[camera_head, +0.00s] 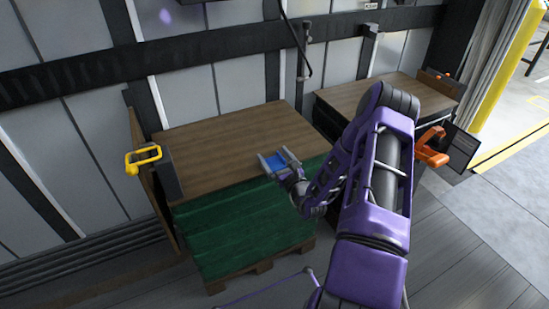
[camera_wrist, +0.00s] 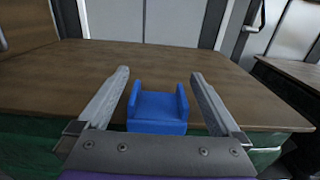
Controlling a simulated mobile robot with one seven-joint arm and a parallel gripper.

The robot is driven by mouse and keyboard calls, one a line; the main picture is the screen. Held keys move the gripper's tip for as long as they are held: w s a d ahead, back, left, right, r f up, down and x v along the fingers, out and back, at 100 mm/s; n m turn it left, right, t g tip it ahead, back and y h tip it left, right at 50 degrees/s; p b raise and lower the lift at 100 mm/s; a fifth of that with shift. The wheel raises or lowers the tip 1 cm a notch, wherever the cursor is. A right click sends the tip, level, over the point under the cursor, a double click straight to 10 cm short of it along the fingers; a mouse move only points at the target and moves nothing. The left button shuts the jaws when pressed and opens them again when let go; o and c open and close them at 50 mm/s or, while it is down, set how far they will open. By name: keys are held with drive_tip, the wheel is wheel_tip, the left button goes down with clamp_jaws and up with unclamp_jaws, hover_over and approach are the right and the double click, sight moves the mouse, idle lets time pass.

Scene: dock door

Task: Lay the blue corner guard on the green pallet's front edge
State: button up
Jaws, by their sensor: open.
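The blue corner guard (camera_head: 277,164) sits at the front edge of the green pallet (camera_head: 240,228), which has a green front and a flat brown top. In the wrist view the corner guard (camera_wrist: 158,126) looks like a small blue block with two raised sides, apparently resting on the brown top at its near edge. My gripper (camera_head: 274,156) is open, with one grey finger on each side of the guard. In the wrist view my gripper (camera_wrist: 159,76) shows gaps between both fingers and the guard. The guard's underside is hidden.
A yellow-handled item (camera_head: 144,159) is at the pallet's left side beside a dark block (camera_head: 170,176). A second brown-topped stack (camera_head: 385,97) stands behind right. An orange item (camera_head: 432,150) is right of my arm. The brown top behind the guard is clear.

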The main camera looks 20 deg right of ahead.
drive_tip(key=s, duration=1.2)
drive_tip(key=shift+d+p, duration=0.2)
drive_tip(key=shift+p, duration=0.1)
